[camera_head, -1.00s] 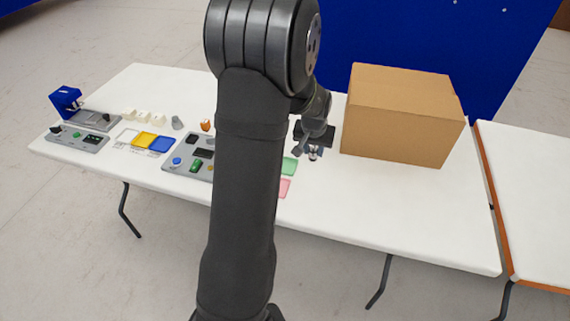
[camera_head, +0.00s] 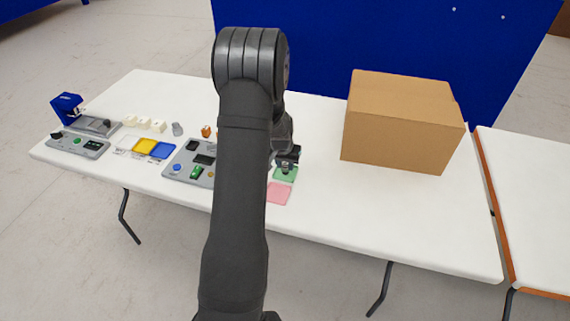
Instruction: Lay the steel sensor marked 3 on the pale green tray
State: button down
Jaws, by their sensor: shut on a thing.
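The pale green tray (camera_head: 289,177) lies on the white table, just right of my arm and behind the pink tray. My gripper (camera_head: 285,168) is over the back part of the green tray, pointing down. It is shut on a small steel-grey piece, the sensor, whose mark is too small to read. I cannot tell whether the sensor touches the tray or hangs just above it. My arm hides the left edge of the tray area.
A pink tray (camera_head: 279,193) lies in front of the green one. A large cardboard box (camera_head: 400,125) stands to the right. Left of my arm are a grey panel (camera_head: 180,170), yellow (camera_head: 146,146) and blue (camera_head: 162,150) trays and small blocks. The table's right front is clear.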

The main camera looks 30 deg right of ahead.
jog(key=shift+f, duration=0.15)
jog(key=c, duration=1.1)
grip_release()
jog(key=shift+o, duration=0.2)
jog(key=v, duration=1.2)
jog(key=x, duration=1.2)
jog(key=shift+r, duration=0.2)
